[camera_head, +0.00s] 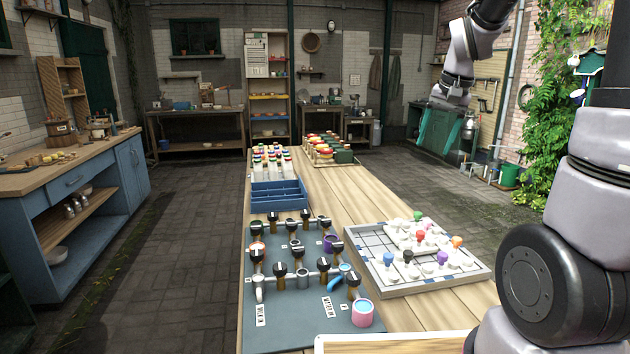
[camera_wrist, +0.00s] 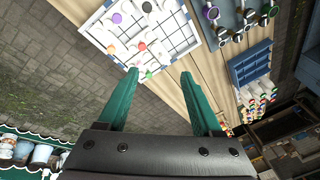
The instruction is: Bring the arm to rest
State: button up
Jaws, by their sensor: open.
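My gripper (camera_wrist: 159,76) is open in the wrist view, with its two teal fingers spread apart and nothing between them. In the head view my arm reaches up along the right side, and its wrist hangs in the air at the upper right, beyond the table's right edge. In the wrist view the gridded board lies far beyond the fingertips. No object touches the fingers.
The long wooden table (camera_head: 340,203) holds a grey mat with black-knobbed valves, a blue divided tray (camera_head: 279,198) and a white gridded board (camera_head: 460,279) with coloured knobs. A blue workbench (camera_head: 90,205) stands left. Ivy and a brick wall are at right. Paved floor is clear on both sides.

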jog(key=s+a+r+t, duration=0.2)
jog(key=s+r, duration=0.2)
jog(key=s, duration=0.5)
jog(key=s+a+r+n+t+y, duration=0.1)
jog(key=s+r, duration=0.3)
jog(key=s, duration=0.5)
jog(key=shift+s+a+n+t, duration=0.2)
jog(key=shift+a+n+t, duration=0.1)
jog(key=shift+a+t, duration=0.2)
